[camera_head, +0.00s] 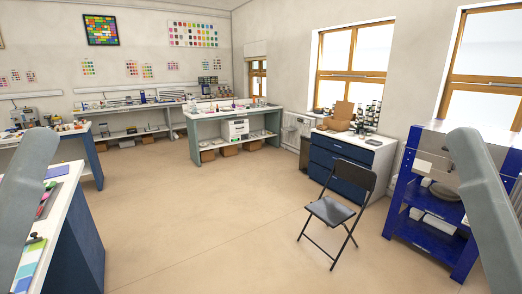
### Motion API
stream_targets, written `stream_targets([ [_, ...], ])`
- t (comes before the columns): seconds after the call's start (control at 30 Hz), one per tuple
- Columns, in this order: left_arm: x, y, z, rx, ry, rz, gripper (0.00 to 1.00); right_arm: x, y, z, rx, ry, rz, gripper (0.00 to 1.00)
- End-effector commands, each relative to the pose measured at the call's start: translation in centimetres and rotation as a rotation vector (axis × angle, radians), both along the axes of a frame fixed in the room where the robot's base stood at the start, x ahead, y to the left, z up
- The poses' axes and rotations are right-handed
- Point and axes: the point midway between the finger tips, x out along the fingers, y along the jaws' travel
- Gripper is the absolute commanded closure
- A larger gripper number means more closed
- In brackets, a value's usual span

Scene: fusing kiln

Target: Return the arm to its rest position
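A grey link of my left arm (28,195) stands at the left edge of the head view, slanting down out of the frame. A grey link of my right arm (484,205) stands at the right edge in the same way. Neither gripper shows in this view, so I cannot see whether they are open or hold anything.
A worktable (68,205) with coloured pieces is close at left. A blue shelf unit (408,190) stands at right. A black folding chair (338,211) stands before a blue drawer cabinet (337,162). Benches line the back. The middle floor (200,225) is clear.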

Motion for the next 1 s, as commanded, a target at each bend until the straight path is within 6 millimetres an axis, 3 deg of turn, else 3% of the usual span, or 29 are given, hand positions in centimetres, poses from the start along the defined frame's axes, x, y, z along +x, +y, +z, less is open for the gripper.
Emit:
stream_targets([
  [0.03, 0.0, 0.0, 4.2, 0.000, 0.000, 0.001, 0.38, 0.0, 0.0, 4.2, 0.001, 0.000, 0.001, 0.00],
  [0.17, 0.1, 0.0, 9.6, 0.001, 0.000, 0.004, 0.38, 0.0, 0.0, 9.6, 0.002, 0.001, 0.001, 0.00],
  [0.5, 0.1, 0.1, 26.4, 0.002, 0.000, 0.006, 0.38, 0.1, 0.0, 26.3, 0.003, 0.002, 0.002, 0.00],
  [0.6, 0.1, 0.1, 30.6, 0.002, 0.000, 0.006, 0.38, 0.1, 0.0, 30.5, 0.003, 0.002, 0.002, 0.00],
  [0.7, 0.1, 0.1, 33.4, 0.003, 0.001, 0.007, 0.38, 0.1, 0.0, 33.4, 0.003, 0.003, 0.002, 0.00],
  [0.8, 0.1, 0.1, 34.7, 0.003, 0.001, 0.007, 0.38, 0.1, 0.0, 34.7, 0.003, 0.003, 0.002, 0.00],
  [1.0, 0.1, 0.1, 34.4, 0.003, 0.000, 0.007, 0.38, 0.1, 0.0, 34.4, 0.003, 0.003, 0.002, 0.00],
])
